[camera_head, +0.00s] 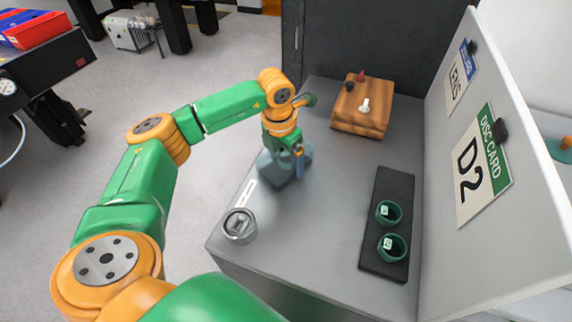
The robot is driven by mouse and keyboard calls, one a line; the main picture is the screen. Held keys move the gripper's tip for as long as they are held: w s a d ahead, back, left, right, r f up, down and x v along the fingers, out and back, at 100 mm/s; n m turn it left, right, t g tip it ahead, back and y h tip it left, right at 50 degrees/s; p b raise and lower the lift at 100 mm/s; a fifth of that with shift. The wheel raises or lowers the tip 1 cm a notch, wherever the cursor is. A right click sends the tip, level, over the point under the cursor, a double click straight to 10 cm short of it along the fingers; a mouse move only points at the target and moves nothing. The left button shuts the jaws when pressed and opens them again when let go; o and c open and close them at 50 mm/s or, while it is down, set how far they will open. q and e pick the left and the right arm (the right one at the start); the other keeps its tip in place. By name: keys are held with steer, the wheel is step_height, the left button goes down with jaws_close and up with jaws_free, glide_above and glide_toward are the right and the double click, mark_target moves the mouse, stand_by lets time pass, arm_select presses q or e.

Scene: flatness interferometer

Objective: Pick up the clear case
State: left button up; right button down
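The clear case (273,172), a see-through bluish-grey box, sits on the left part of the grey worktop, close to its left edge. My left gripper (294,168) reaches down over its right side. The wrist and gripper hide part of the case. One finger shows at the right of the case, but I cannot tell whether the fingers are apart or touch it. My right gripper is not in view.
A round metal container (239,227) stands near the front left corner. A wooden block with knobs (361,110) stands at the back. A dark tray (384,266) with two green cups lies at the right, beside an upright panel (470,225) with signs. The worktop's middle (335,180) is clear.

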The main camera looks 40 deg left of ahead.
arm_select(q)
steer(key=c, duration=1)
steer(key=shift+r, duration=0.1)
steer(key=shift+c, duration=0.2)
